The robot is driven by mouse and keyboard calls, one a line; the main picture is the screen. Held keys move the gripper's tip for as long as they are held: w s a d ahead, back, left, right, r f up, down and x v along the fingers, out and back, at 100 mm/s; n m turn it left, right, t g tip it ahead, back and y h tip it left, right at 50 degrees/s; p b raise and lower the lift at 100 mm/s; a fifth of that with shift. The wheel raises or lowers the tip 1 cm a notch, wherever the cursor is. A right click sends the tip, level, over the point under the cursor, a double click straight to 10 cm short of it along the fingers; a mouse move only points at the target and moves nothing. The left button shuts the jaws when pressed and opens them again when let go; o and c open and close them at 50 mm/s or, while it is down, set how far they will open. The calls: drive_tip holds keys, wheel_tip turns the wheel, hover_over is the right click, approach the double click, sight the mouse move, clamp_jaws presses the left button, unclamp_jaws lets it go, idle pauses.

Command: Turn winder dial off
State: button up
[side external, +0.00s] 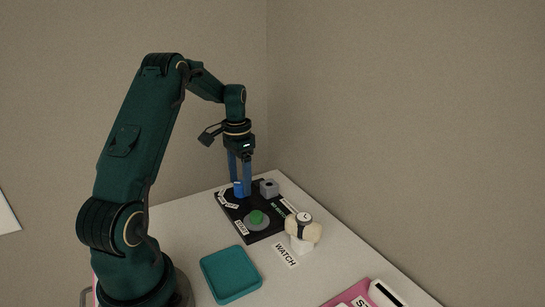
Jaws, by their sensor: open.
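A black panel (233,214) with small white labels lies on the white table. It carries a green knob or button on a grey disc (257,217) near its front, and a grey block (269,188) at its back right. I cannot tell from this view which part is the winder dial. My gripper (240,185) points straight down over the back of the panel, with its blue fingers open. A brighter blue piece (239,190) shows at the fingertips; I cannot tell whether it is touched. The grey block is just right of the fingers.
A watch (304,217) sits on a cream cushion on a white stand, right of the panel, behind a "WATCH" label (285,255). An empty teal tray (231,273) is in front. A pink item (352,296) with a white object lies at the front right. Walls stand close behind.

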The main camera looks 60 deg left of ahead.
drive_tip(key=shift+f, duration=0.35)
clamp_jaws()
